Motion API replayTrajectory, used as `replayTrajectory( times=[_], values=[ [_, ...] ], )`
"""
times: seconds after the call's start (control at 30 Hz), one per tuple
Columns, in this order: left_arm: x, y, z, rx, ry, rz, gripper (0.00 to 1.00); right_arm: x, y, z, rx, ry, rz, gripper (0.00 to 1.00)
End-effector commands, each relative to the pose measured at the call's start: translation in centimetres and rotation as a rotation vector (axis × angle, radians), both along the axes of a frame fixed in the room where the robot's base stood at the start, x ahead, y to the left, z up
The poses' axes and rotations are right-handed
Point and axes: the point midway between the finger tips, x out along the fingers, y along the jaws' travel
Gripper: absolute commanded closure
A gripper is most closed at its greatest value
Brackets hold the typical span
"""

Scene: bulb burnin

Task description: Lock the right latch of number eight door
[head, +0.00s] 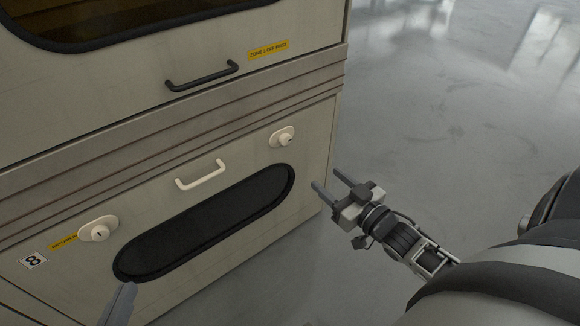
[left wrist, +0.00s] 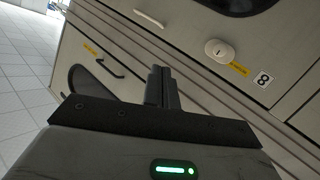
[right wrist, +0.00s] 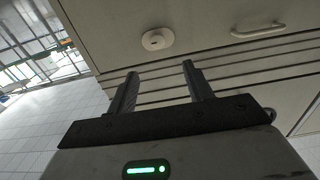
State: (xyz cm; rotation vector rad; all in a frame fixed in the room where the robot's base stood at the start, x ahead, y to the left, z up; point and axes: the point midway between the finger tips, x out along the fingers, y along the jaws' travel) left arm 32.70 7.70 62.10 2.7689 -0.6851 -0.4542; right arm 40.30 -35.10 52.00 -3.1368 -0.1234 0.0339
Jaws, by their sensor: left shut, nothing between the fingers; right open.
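The number eight door is the lower cream panel, with an "8" plate (head: 32,261) at its left end. Its right latch (head: 282,137) is a white oval plate with a round knob; it also shows in the right wrist view (right wrist: 157,40), beyond the fingertips. Its slot is too small to read. My right gripper (head: 333,178) is open and empty, off the door's right edge, apart from the latch. My left gripper (head: 120,299) is shut and empty near the door's lower left; the left wrist view shows its fingers together (left wrist: 160,88). The left latch (head: 98,229) is above it.
A white handle (head: 201,175) and a dark oval window (head: 207,222) lie between the latches. An upper door with a black handle (head: 202,75) is above a ridged band. Grey floor (head: 450,110) to the right is clear.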

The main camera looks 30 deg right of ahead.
Motion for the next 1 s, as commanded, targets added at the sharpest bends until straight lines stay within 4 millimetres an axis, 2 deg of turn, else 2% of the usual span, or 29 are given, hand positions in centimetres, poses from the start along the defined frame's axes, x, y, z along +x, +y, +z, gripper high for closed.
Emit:
replayTrajectory(
  times=[0.03, 0.17, 0.27, 0.7, 0.83, 1.0],
  values=[
    [0.0, -0.1, -0.5, -0.007, -0.005, -0.004, 1.00, 0.2, -0.5, -0.6, -0.003, -0.013, 0.000, 0.49],
    [0.0, -0.3, -0.3, -0.025, -0.009, -0.007, 1.00, 1.1, -0.7, -0.3, -0.001, -0.026, 0.001, 0.49],
    [0.0, -0.4, -0.2, -0.048, -0.014, -0.008, 1.00, 2.6, -0.6, -0.3, -0.001, -0.029, 0.001, 0.49],
    [0.1, -1.1, 0.5, -0.219, -0.041, -0.025, 1.00, 11.9, 0.2, -0.5, -0.002, -0.025, 0.000, 0.49],
    [0.1, -1.2, 0.9, -0.261, -0.054, -0.030, 1.00, 14.0, 0.3, -0.4, -0.003, -0.024, 0.000, 0.49],
    [1.2, -0.9, 2.6, -0.215, -0.191, -0.029, 1.00, 15.7, 0.5, -0.3, -0.002, -0.023, 0.000, 0.49]
  ],
)
